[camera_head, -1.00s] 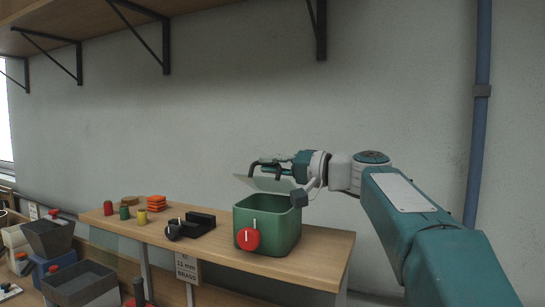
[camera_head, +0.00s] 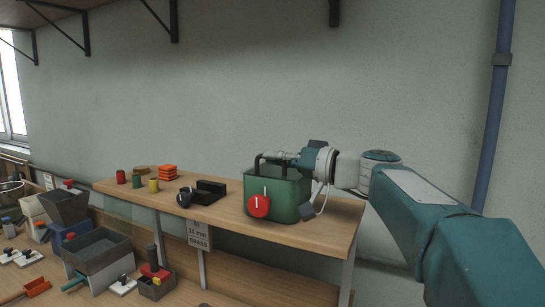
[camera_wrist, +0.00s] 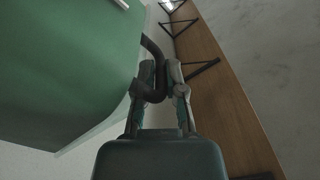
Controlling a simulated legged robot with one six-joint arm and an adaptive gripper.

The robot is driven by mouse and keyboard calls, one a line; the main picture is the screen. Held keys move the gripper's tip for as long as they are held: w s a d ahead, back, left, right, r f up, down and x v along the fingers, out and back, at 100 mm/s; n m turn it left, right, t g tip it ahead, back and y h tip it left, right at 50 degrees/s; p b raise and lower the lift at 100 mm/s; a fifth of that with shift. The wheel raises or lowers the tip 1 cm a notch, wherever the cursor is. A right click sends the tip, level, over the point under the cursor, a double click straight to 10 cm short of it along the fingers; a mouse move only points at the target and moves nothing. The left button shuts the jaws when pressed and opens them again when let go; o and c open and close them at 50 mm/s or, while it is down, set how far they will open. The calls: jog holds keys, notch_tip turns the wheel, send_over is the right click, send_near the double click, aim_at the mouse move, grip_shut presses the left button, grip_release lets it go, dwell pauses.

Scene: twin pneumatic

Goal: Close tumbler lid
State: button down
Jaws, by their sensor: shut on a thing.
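The tumbler is a green open-topped box (camera_head: 292,195) with a red round knob (camera_head: 259,206) on its front, standing on the wooden shelf. My gripper (camera_head: 272,158) is just above its rim, reaching in from the right. In the wrist view my gripper (camera_wrist: 160,82) is shut on a dark curved handle (camera_wrist: 150,47). The handle (camera_head: 257,163) also shows in the head view. The lid panel is hard to make out behind my gripper. A large green surface (camera_wrist: 65,65) fills the left of the wrist view; I cannot tell whether it is lid or body.
A black holder (camera_head: 209,191) stands left of the tumbler, with an orange stack (camera_head: 167,172) and small red, green and yellow cylinders farther left. Grey bins (camera_head: 98,252) stand lower left. A blue pipe (camera_head: 494,115) runs down the wall at right. Bare shelf lies right of the tumbler.

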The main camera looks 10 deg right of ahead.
jog(key=shift+w+f, duration=0.1)
jog(key=shift+f, duration=0.25)
jog(key=c, duration=0.7)
grip_release()
jog(key=shift+d, duration=0.15)
jog(key=shift+r, duration=0.1)
jog(key=shift+s+d, duration=0.1)
jog(key=shift+s, duration=0.1)
jog(key=v, duration=1.1)
jog(key=shift+s+d, duration=0.1)
jog(key=shift+d, duration=0.2)
